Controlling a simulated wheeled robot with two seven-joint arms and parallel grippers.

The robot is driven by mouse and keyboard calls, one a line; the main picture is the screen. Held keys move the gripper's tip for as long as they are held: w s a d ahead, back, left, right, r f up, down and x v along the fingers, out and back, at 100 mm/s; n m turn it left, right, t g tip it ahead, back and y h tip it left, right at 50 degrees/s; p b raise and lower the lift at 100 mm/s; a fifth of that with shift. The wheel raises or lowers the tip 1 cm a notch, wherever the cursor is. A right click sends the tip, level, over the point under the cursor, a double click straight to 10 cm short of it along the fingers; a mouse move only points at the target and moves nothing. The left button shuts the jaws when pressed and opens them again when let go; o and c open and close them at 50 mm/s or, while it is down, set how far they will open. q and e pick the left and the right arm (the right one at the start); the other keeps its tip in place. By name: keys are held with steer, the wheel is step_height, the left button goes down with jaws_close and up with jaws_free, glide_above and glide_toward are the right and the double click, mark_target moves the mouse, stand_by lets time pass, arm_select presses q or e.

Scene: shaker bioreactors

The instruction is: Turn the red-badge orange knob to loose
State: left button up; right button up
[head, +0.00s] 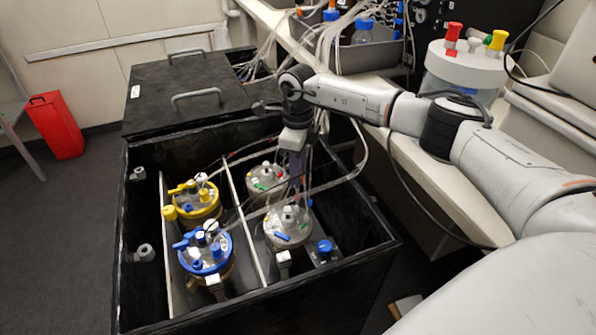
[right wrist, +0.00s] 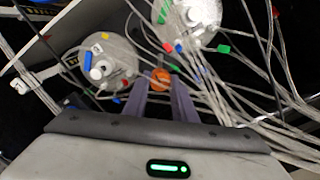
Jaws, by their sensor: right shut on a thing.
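The orange knob (right wrist: 160,78) shows in the right wrist view between the tips of my right gripper (right wrist: 165,88). The two purple-grey fingers are shut on it. I cannot make out a red badge or the knob's turn position. In the head view my right gripper (head: 297,178) points down into the black box, between the two clear-lidded vessels. The knob is hidden there behind the fingers and tubes. My left gripper is not in view.
The black box (head: 342,288) holds a yellow-ringed vessel (head: 196,205), a blue-ringed vessel (head: 205,252), a vessel with blue clips (head: 290,228) and one with green clips (head: 264,178). A blue knob (head: 324,247) sits at front right. Loose tubes crowd around my gripper.

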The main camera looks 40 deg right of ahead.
steer(key=shift+r, duration=0.1)
steer(key=o, duration=1)
steer(key=shift+o, duration=0.2)
step_height(320, 180, up, 10)
steer(key=shift+r, duration=0.15)
steer(key=shift+s, duration=0.1)
